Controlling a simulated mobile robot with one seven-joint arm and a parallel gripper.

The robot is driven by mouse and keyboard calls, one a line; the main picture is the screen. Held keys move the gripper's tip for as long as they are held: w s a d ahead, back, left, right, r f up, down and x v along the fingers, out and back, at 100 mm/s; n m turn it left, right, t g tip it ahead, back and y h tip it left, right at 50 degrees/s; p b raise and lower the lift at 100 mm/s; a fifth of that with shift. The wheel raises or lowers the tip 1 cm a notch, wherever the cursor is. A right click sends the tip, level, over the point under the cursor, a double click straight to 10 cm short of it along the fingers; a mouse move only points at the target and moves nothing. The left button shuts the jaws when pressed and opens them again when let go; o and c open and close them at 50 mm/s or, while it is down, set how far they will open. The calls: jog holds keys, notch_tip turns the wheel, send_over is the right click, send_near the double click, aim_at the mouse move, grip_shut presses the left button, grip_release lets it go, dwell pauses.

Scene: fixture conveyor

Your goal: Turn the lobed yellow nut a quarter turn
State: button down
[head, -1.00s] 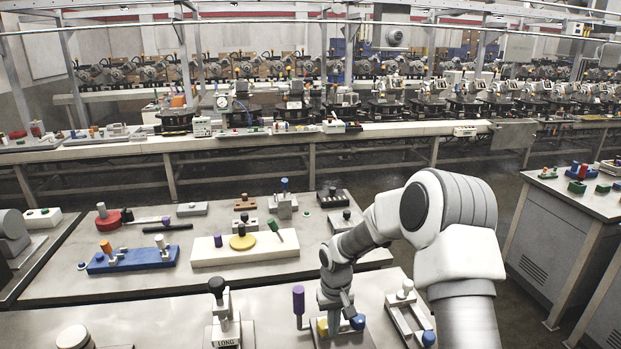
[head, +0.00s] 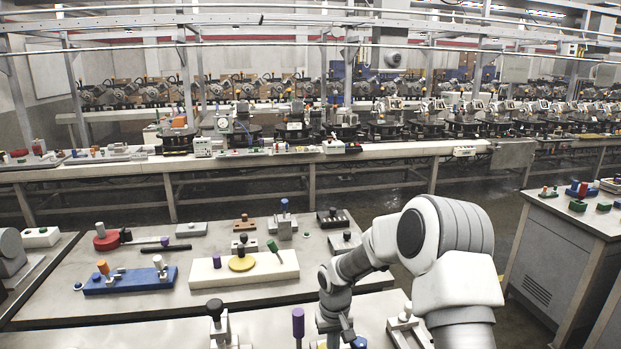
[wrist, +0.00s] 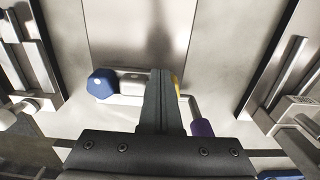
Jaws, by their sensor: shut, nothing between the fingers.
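My gripper (wrist: 163,75) is shut and empty in the wrist view, its fingers over a fixture with a blue knob (wrist: 102,83) at left and a purple handle (wrist: 202,127) at right. A sliver of a yellow part (wrist: 176,82) shows just right of the fingers; they hide most of it, and I cannot tell whether it is lobed or whether they touch it. In the head view the fixture is mostly cut off at the bottom edge. Another yellow round part (head: 241,264) lies on a white block (head: 215,271) on the bench beyond, well away from my gripper.
A blue fixture (head: 130,281) with an orange knob stands left of the white block. In the head view the purple handle (head: 298,323) rises left of my arm, and a black-knobbed clamp (head: 216,318) stands further left. A grey cabinet (head: 555,250) is at right.

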jog(key=shift+a, duration=0.2)
jog(key=shift+s+a+b, duration=0.1)
jog(key=shift+a+b, duration=0.65)
jog(key=shift+b, duration=0.25)
jog(key=shift+a, duration=0.1)
jog(key=shift+a+r, duration=0.15)
jog(key=shift+a, duration=0.05)
jog(key=shift+s+b, duration=0.1)
jog(key=shift+b, duration=0.25)
jog(key=shift+s+a, duration=0.1)
jog(key=shift+s, duration=0.05)
notch_tip(320, 180, up, 6)
jog(key=p, duration=0.3)
jog(key=shift+s, duration=0.15)
